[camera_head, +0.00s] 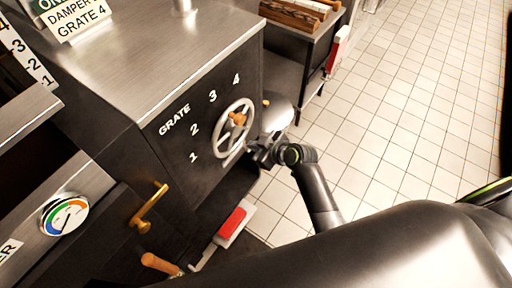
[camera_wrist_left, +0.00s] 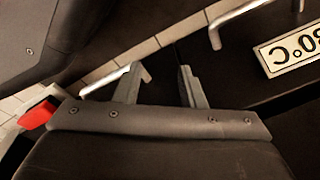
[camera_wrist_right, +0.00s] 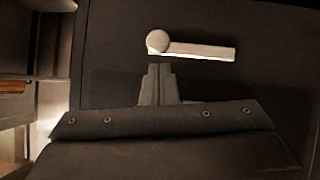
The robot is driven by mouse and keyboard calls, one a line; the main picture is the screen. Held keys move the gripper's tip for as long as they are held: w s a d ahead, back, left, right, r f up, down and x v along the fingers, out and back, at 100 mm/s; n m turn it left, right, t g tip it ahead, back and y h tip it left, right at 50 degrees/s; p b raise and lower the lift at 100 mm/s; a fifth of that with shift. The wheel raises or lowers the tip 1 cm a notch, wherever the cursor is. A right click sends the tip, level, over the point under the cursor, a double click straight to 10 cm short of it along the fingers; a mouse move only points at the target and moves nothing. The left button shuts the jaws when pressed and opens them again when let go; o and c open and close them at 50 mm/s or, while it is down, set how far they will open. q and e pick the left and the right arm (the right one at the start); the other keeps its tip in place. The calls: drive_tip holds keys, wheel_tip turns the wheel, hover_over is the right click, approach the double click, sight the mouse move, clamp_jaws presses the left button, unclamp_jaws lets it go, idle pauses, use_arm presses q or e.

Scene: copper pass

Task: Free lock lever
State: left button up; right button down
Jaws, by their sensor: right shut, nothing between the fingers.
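A pale metal lever (camera_wrist_right: 205,51) with a round knob at its left end lies nearly level against a dark panel in the right wrist view. My right gripper (camera_wrist_right: 158,66) is shut and empty, with its fingertips just below the lever's knob end and seemingly apart from it. In the head view my right gripper (camera_head: 256,152) is beside the lower right of the grate handwheel (camera_head: 221,142), partly blurred into the panel. My left gripper (camera_wrist_left: 164,70) is open and empty in the left wrist view. It is hidden in the head view.
The dark cabinet front carries grate numbers, a brass handle (camera_head: 149,208) and a round gauge (camera_head: 64,216). A red-and-white object (camera_head: 232,222) is low beside the cabinet. A metal handle (camera_wrist_left: 240,20) and temperature plate (camera_wrist_left: 290,50) are near my left gripper. Tiled floor (camera_head: 400,110) is clear at right.

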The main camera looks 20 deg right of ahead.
use_arm(q)
drive_tip(key=shift+w+r, duration=0.2)
drive_tip(key=shift+w, duration=0.2)
use_arm(e)
drive_tip(key=shift+w+f, duration=0.25)
drive_tip(key=shift+f, duration=0.2)
drive_tip(key=shift+a, duration=0.1)
use_arm(q)
drive_tip(key=shift+s+d+r, duration=0.1)
